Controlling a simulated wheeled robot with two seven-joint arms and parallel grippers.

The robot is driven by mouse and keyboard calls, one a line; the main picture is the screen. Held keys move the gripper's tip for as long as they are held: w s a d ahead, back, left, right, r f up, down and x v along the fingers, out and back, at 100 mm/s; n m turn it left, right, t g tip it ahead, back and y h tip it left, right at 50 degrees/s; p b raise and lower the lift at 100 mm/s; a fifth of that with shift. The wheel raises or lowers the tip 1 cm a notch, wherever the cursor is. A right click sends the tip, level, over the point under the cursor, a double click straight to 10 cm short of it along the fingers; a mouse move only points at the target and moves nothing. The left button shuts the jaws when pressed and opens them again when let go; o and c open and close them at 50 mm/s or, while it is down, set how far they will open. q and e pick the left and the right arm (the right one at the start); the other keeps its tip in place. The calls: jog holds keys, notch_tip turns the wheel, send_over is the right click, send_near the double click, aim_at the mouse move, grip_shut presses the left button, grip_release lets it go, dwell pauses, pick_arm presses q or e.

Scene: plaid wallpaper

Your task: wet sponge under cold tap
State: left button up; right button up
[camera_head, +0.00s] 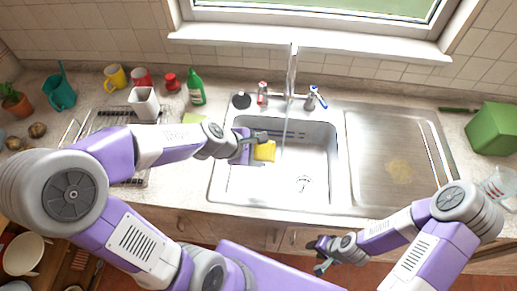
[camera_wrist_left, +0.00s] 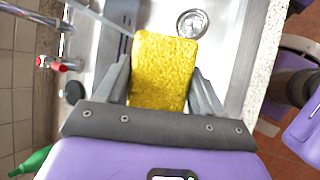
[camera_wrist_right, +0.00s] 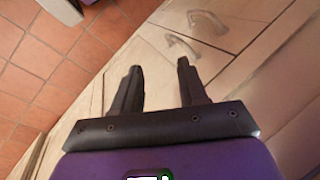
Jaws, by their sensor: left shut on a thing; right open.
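A yellow sponge (camera_head: 265,150) is held over the left part of the sink basin (camera_head: 318,180). My left gripper (camera_head: 258,148) is shut on it, and the sponge (camera_wrist_left: 164,70) sticks out between the fingers in the left wrist view. A thin stream of water (camera_head: 286,125) falls from the spout (camera_head: 292,65), just right of the sponge in the head view. I cannot tell whether it touches the sponge. The blue-marked cold tap (camera_head: 314,98) is right of the spout. The red-marked tap (camera_head: 262,93) is left. My right gripper (camera_wrist_right: 157,78) is open and empty before the cabinet fronts.
The drainboard (camera_head: 385,145) right of the basin is bare apart from a yellowish patch. A green bottle (camera_head: 196,88), a white cup (camera_head: 144,103) and a dish rack stand left of the sink. A green box (camera_head: 492,128) stands far right. The drain (camera_head: 304,184) is uncovered.

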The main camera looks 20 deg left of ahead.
pick_arm(q)
jog(key=w+f, duration=0.2)
jog(key=w, duration=1.1)
jog(key=shift+d+f, duration=0.15)
jog(key=shift+f, duration=0.15)
jog(key=shift+s, duration=0.1)
dwell(0.3)
jog(key=s+b, duration=0.1)
jog(key=s, duration=0.7)
jog(key=shift+b, duration=0.35)
dwell(1.2)
